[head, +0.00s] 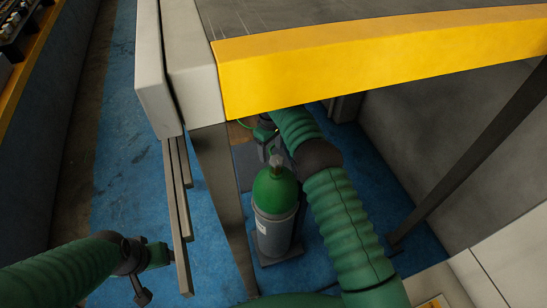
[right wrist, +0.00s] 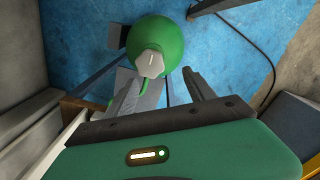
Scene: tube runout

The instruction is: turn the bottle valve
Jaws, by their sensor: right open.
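A gas bottle with a green top (head: 275,190) and a grey body stands upright under the yellow-edged table. Its grey valve (head: 277,160) sits on top. In the right wrist view the green bottle top (right wrist: 170,55) is seen from above, with the valve knob (right wrist: 151,64) in its middle. My right gripper (head: 266,132) reaches under the table behind the bottle. In the right wrist view its two fingers (right wrist: 165,88) are apart and empty, close to the valve, which lies beyond the left finger's tip. My left gripper (head: 152,272) is at the lower left, away from the bottle; its jaws are unclear.
The table's yellow edge (head: 380,60) hangs over the bottle and my right arm. A table leg (head: 222,200) stands left of the bottle. A grey wall panel (head: 440,150) closes the right side. Blue floor (head: 120,130) is clear at left. A dark cable (right wrist: 262,50) lies on the floor.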

